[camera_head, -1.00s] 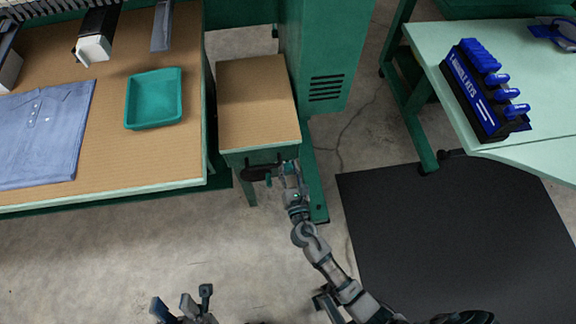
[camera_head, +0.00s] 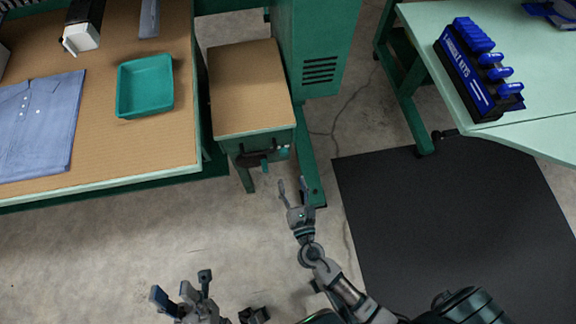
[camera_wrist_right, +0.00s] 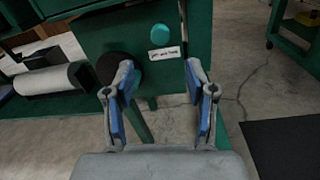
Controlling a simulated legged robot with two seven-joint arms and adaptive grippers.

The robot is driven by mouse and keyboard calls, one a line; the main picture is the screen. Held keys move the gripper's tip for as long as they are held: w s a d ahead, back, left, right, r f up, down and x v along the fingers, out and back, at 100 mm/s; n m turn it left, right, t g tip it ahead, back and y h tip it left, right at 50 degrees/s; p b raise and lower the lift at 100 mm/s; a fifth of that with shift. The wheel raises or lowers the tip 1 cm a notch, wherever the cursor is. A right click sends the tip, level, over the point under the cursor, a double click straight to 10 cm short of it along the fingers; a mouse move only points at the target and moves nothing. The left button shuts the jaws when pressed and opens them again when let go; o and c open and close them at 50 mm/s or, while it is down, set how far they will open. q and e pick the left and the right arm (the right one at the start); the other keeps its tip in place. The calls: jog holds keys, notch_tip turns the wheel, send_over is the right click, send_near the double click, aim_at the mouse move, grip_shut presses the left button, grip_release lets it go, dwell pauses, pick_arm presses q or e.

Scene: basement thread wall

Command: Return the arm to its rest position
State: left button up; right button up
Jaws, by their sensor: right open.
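My right gripper (camera_head: 291,190) is open and empty in the head view. It is in front of the small green cabinet with a brown top (camera_head: 250,88), apart from the dark lever (camera_head: 258,158) and teal knob on its front. In the right wrist view my right gripper (camera_wrist_right: 160,85) has its two blue-padded fingers spread wide with nothing between them. Beyond them are a teal round button (camera_wrist_right: 161,31), a white label (camera_wrist_right: 167,53) and a dark round part. My left gripper (camera_head: 181,290) is at the bottom of the head view, its fingers apart and nothing visible between them.
A brown-topped table (camera_head: 120,155) at left holds a blue shirt (camera_head: 40,125) and a teal tray (camera_head: 145,85). A pale green table (camera_head: 545,120) at right holds a blue-and-black rack (camera_head: 478,75). A black mat (camera_head: 450,225) covers the floor at right. Bare concrete floor lies between.

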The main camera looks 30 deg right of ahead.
jog(key=shift+s+a, duration=0.2)
jog(key=shift+s, duration=0.5)
